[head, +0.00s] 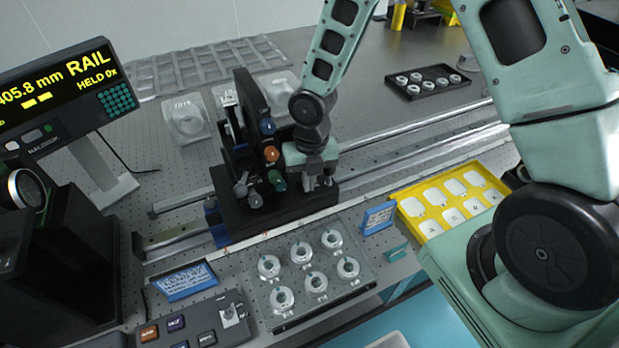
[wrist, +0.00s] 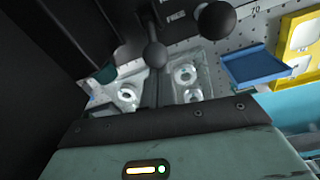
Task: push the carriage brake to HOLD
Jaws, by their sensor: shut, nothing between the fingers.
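The black carriage (head: 290,208) sits on the long rail in the head view, with several coloured knobs on its upright plate. My gripper (head: 318,184) is shut and empty, pointing down at the carriage's right end. In the wrist view a dark ball knob (wrist: 215,20) is at the top, near a small label (wrist: 178,16) that seems to read FREE. A second rounded grey shape on a stem is left of it; I cannot tell whether it is a lever or part of my fingers. The brake is hidden behind my gripper in the head view. I cannot tell whether my fingertips touch it.
In front of the carriage are a clear plate (head: 322,305) with several ring parts, a blue sign (head: 186,281) and a button box (head: 193,326). A yellow tray (head: 407,207) lies right. The rail right of the carriage looks clear.

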